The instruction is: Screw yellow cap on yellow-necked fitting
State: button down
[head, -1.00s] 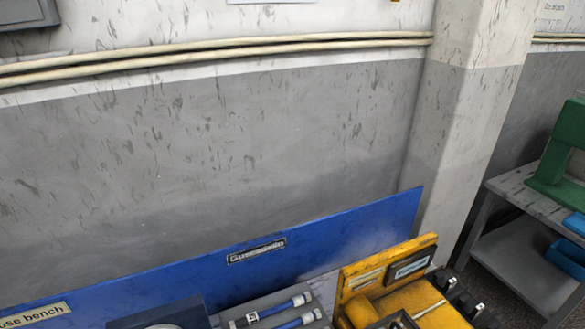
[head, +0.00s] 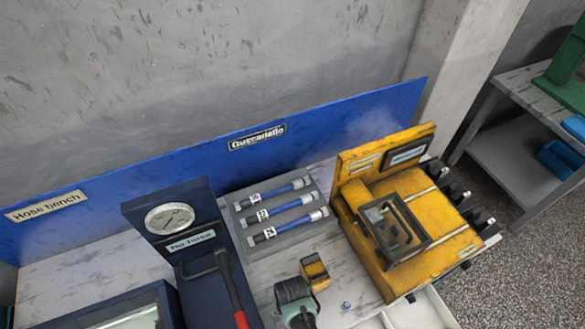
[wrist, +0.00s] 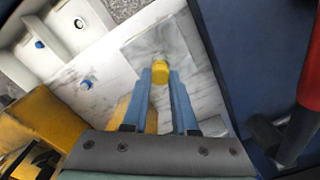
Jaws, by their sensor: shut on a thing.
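A small yellow cap (wrist: 160,72) is between the blue fingertips of my gripper (wrist: 160,82) in the wrist view. The gripper is shut on it, above a pale marbled bench top. In the head view my wrist shows at the bottom centre, but the fingertips and cap cannot be made out there. I cannot pick out a yellow-necked fitting in either current view. The yellow machine (head: 395,205) stands at the right of the bench, with several dark fittings (head: 455,190) along its right side.
A yellow block (head: 314,270) stands beside my wrist. A rack (head: 240,225) with three blue hoses lies behind. A gauge stand (head: 172,218) and red-handled tool (head: 240,318) are left. A white tray (head: 420,312) is front right, near a loose blue cap (head: 346,305).

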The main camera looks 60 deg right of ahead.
jog(key=m, duration=0.5)
jog(key=shift+m+p, duration=0.35)
jog(key=shift+m, duration=0.05)
jog(key=shift+m, duration=0.4)
jog(key=m, duration=0.5)
jog(key=shift+f+p, duration=0.1)
jog(key=shift+p, duration=0.25)
jog(key=m, duration=0.2)
jog(key=shift+m, duration=0.3)
jog(key=m, duration=0.3)
jog(key=shift+p, duration=0.35)
